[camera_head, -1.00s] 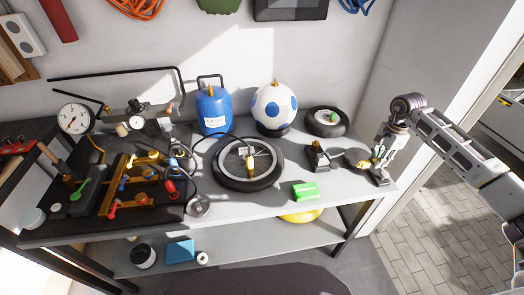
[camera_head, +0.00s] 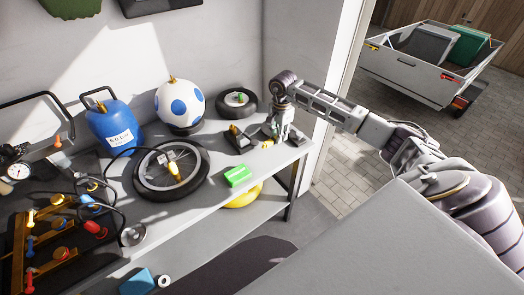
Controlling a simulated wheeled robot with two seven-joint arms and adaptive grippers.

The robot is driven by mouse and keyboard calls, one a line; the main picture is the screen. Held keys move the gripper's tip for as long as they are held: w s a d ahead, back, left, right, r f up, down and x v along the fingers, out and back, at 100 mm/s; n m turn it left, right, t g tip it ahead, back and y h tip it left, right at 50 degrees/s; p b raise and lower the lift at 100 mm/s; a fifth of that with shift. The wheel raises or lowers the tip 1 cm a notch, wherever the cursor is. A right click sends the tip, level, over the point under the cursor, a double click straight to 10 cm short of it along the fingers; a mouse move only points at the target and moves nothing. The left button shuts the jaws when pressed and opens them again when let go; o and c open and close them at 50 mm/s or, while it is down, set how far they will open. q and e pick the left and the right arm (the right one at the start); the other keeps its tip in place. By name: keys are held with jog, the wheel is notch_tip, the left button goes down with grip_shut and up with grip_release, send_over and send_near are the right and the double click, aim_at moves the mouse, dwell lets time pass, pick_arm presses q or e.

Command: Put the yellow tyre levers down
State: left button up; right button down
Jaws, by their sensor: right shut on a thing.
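My right gripper (camera_head: 277,135) is over the far right end of the workbench (camera_head: 215,205), pointing down and close to the top. It is shut on the yellow tyre levers (camera_head: 267,143), which show only as a small yellow patch by the fingertips. The fingers hide most of them, and I cannot tell whether they touch the surface below. My left gripper is out of view.
Left of the gripper are a dark stand (camera_head: 238,140), a small wheel (camera_head: 236,102) and a green block (camera_head: 238,176). A trailer (camera_head: 405,75) is outside at the right.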

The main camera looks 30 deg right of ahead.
aim_at(272, 139)
jog(key=a, duration=0.1)
jog(key=a+f, duration=0.1)
jog(key=a, duration=0.1)
jog(key=shift+s+a+f, duration=0.15)
jog(key=shift+a+f, duration=0.05)
jog(key=shift+f, duration=0.15)
jog(key=shift+a+f+p, duration=0.2)
jog(key=shift+a+p, duration=0.1)
jog(key=shift+a, duration=0.05)
jog(key=shift+s+a+f, duration=0.1)
jog(key=shift+a+f, duration=0.2)
jog(key=shift+a, duration=0.2)
jog(key=shift+a+f, duration=0.2)
jog(key=shift+a, duration=0.25)
jog(key=shift+a+f, duration=0.2)
jog(key=shift+a, duration=0.25)
jog(key=shift+a+f+p, duration=0.25)
jog(key=shift+f+p, duration=0.05)
jog(key=shift+p, duration=0.05)
jog(key=shift+s+a+f, duration=0.1)
jog(key=shift+a+f, duration=0.25)
jog(key=shift+f, duration=0.05)
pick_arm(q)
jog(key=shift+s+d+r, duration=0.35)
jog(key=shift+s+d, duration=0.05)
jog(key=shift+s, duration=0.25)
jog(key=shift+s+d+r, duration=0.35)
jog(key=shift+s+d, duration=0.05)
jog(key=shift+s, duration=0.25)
